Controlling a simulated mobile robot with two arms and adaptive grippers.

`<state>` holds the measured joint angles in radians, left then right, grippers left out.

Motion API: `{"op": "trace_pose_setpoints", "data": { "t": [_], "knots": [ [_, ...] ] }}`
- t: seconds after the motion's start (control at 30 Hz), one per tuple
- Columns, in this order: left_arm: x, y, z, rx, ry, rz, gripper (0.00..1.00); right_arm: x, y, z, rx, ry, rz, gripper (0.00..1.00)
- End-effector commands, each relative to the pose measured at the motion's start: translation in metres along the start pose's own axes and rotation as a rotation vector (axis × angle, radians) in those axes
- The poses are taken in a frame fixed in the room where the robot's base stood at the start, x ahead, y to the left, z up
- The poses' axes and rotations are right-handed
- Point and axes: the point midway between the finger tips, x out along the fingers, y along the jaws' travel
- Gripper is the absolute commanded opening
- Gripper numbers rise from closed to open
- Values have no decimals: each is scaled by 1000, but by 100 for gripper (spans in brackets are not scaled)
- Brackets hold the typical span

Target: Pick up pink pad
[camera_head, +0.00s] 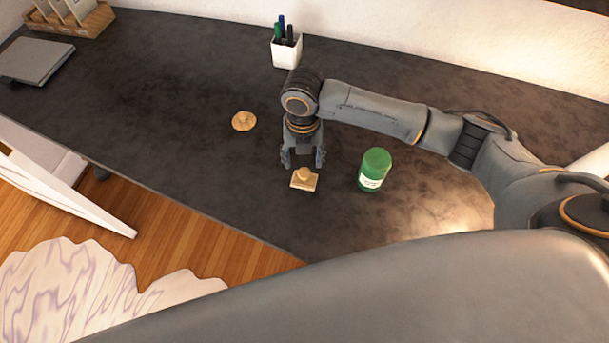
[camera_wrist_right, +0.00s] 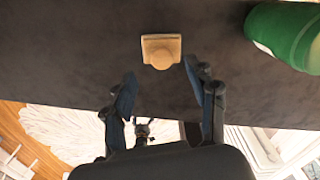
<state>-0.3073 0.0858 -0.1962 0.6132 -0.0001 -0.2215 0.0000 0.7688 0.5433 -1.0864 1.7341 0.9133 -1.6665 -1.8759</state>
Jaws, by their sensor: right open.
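Nothing in view looks clearly pink. A tan square pad with a rounded knob on top (camera_head: 303,182) lies on the dark desk, and it also shows in the right wrist view (camera_wrist_right: 160,51). My right gripper (camera_head: 303,163) is open, pointing down just behind the pad in the head view. In the right wrist view its fingers (camera_wrist_right: 160,72) are spread and empty, with the pad just beyond the fingertips, apart from them. A round tan disc (camera_head: 243,121) lies on the desk to the left. My left gripper is not in view.
A green canister (camera_head: 374,169) stands close to the right of the pad and shows in the right wrist view (camera_wrist_right: 288,35). A white pen cup (camera_head: 287,52) stands behind. A grey laptop-like slab (camera_head: 38,60) and wooden organizer (camera_head: 75,18) sit far left. The desk's front edge is near the pad.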

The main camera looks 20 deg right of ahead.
Motion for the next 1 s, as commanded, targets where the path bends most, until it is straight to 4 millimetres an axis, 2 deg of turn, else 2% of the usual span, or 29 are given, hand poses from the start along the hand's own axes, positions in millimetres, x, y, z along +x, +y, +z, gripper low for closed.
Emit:
{"op": "trace_pose_setpoints", "data": {
  "t": [0.1, 0.2, 0.4, 0.63, 0.67, 0.9, 0.93, 1.0],
  "knots": [
    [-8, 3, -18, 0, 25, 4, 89, 11, -2, -2, 0, 5, -2, 57],
    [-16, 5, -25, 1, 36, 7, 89, 27, -4, -2, 2, 5, -2, 57],
    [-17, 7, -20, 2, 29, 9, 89, 49, -3, -2, -1, 1, 0, 57],
    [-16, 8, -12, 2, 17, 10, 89, 51, -3, -1, -2, 0, 0, 57],
    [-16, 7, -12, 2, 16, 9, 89, 51, -3, -1, -2, 0, 0, 53],
    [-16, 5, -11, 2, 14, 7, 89, 51, -3, -1, -1, 0, 0, 4],
    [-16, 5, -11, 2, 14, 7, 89, 51, -3, -1, -1, 0, 0, 0],
    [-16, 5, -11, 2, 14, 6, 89, 50, -3, -1, -1, -1, 0, 0]
  ]
}}
